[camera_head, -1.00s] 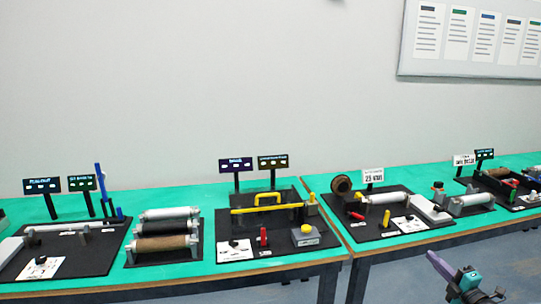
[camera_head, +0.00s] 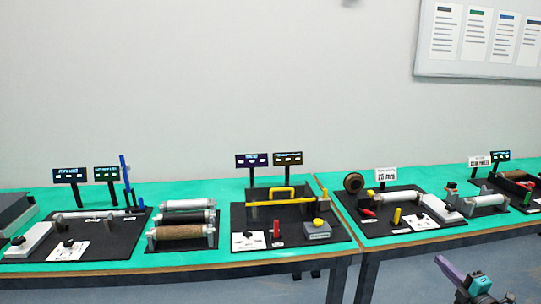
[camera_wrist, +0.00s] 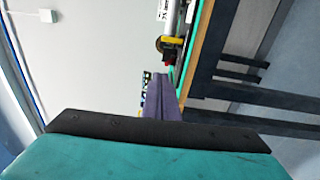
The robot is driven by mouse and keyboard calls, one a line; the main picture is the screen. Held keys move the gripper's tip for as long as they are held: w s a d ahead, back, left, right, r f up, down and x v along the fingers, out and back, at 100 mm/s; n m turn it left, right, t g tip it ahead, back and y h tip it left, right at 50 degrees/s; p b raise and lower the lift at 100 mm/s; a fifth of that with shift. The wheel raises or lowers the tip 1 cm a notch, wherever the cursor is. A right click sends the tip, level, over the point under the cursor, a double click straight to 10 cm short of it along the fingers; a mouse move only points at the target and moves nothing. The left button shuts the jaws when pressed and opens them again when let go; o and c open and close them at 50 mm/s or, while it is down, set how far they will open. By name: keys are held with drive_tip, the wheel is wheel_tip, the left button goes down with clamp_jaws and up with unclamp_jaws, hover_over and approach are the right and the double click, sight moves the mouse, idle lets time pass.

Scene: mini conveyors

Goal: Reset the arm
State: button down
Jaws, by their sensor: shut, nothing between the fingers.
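My gripper (camera_head: 442,262) shows at the bottom right in the head view, with purple fingers and a teal and dark body behind them. It is in front of the table edge, apart from everything on the table. In the wrist view my gripper (camera_wrist: 159,92) points away from the camera, its purple fingers together and empty. The rest of my arm is mostly out of the head view.
Green-topped tables (camera_head: 110,266) run along the wall with mini conveyor boards. One board (camera_head: 340,238) has a yellow bar, another has rollers (camera_head: 180,232). A dark-legged frame (camera_wrist: 240,97) shows beside my gripper in the wrist view. The floor (camera_head: 400,280) in front is open.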

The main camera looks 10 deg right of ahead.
drive_tip(key=w+a+f+y, duration=0.2)
drive_tip(key=w+a+f, duration=0.2)
drive_tip(key=a, duration=0.5)
drive_tip(key=w+a+f+g+y, duration=0.1)
drive_tip(key=w+a+f, duration=0.3)
drive_tip(key=a, duration=0.5)
drive_tip(key=w+a+f+y, duration=0.2)
drive_tip(key=w+a+f, duration=0.2)
drive_tip(key=a, duration=0.4)
drive_tip(key=w+a+f+m+g+h, duration=0.1)
drive_tip(key=a+f+m+g+h, duration=0.4)
drive_tip(key=a+f, duration=0.75)
drive_tip(key=s+a+f+m+g+h, duration=0.2)
drive_tip(key=s+f+m+g, duration=0.15)
drive_tip(key=s+f, duration=0.6)
drive_tip(key=s+a+f+m+g+h, duration=0.1)
drive_tip(key=s+a+f+m+g, duration=0.15)
drive_tip(key=s+f+m, duration=0.65)
drive_tip(key=s+a+f+g+y, duration=0.1)
drive_tip(key=s+g, duration=0.5)
drive_tip(key=s, duration=0.6)
drive_tip(key=s+a+f+m+g, duration=0.1)
drive_tip(key=s+a+f+g, duration=0.2)
drive_tip(key=s, duration=0.9)
drive_tip(key=g, duration=0.3)
drive_tip(key=shift+f+y, duration=0.4)
